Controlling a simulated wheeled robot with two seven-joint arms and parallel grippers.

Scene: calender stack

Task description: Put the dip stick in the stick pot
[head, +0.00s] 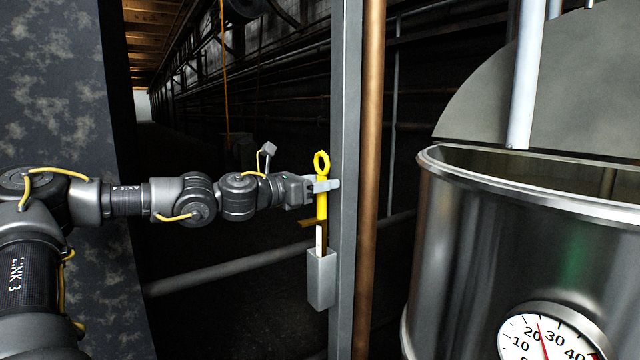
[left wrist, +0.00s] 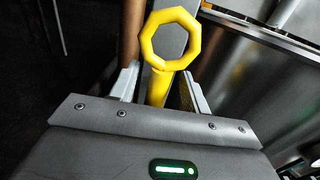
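The dip stick has a yellow ring handle (head: 321,162) and a white lower part (head: 319,240). It stands upright in the head view, and its lower end meets the mouth of the stick pot (head: 321,280), a narrow grey box beside the post. The tip is hidden, seemingly inside the pot. My left gripper (head: 325,186) is at the handle just below the ring. In the left wrist view, the yellow handle (left wrist: 159,88) is between the fingers (left wrist: 158,85), with a small gap on each side, so the gripper looks open around it. My right gripper is not in view.
A grey post (head: 344,90) and a copper pipe (head: 370,120) rise just right of the pot. A large metal vat (head: 470,240) with a dial gauge (head: 548,335) stands at the right. A patterned dark wall (head: 60,100) is at the left.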

